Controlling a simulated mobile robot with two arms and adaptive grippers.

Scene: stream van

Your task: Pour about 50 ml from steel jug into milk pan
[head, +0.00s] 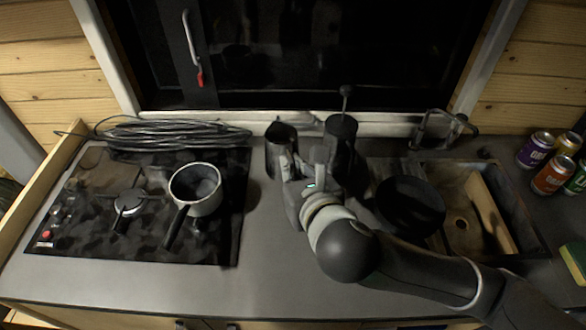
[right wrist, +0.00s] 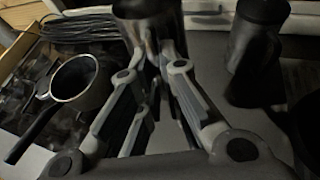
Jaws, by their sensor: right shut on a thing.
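The milk pan (head: 207,207), a small pale pan with a dark inside and a black handle, stands on the hob at the left. It also shows at the left of the right wrist view (right wrist: 92,98). My right gripper (head: 288,165) is shut on the steel jug (head: 281,132), a dark metallic vessel right of the hob, near the window. In the right wrist view the jug (right wrist: 148,22) is at the fingertips, its lower part partly hidden by the fingers. The jug looks upright; its contents cannot be made out. My left gripper is not in view.
A dark canister (head: 341,127) with a utensil in it stands close right of the jug. A coiled cable (head: 165,133) lies behind the hob (head: 90,235). Cans (head: 552,176) stand far right. The counter between hob and gripper is clear.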

